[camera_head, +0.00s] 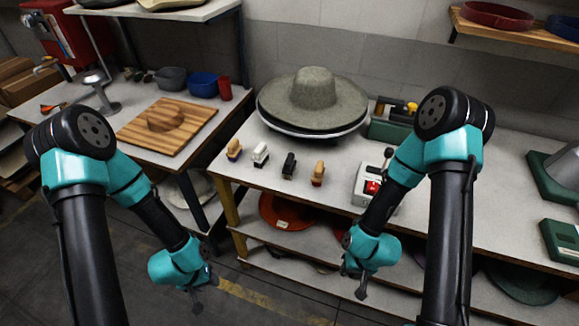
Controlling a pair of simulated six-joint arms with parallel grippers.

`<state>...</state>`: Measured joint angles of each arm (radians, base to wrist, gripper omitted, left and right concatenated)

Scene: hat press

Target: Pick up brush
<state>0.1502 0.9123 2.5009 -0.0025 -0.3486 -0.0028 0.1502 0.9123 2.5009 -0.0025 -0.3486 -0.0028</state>
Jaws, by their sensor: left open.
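Several small brush-like items stand in a row on the front of the grey table (345,150): one with a tan top and purple base (234,150), a white one (261,154), a black one (289,166) and one with a tan top and red base (318,173). My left gripper (198,301) is open and empty, low in front of the table and left of the row. My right gripper (361,291) hangs low in front of the table, below and right of the row. Its jaws are too small to read. Both grippers are apart from the items.
A control box with a red switch (372,188) stands right of the row. The left table holds a wooden board (168,126). A lower shelf holds an orange hat (287,211).

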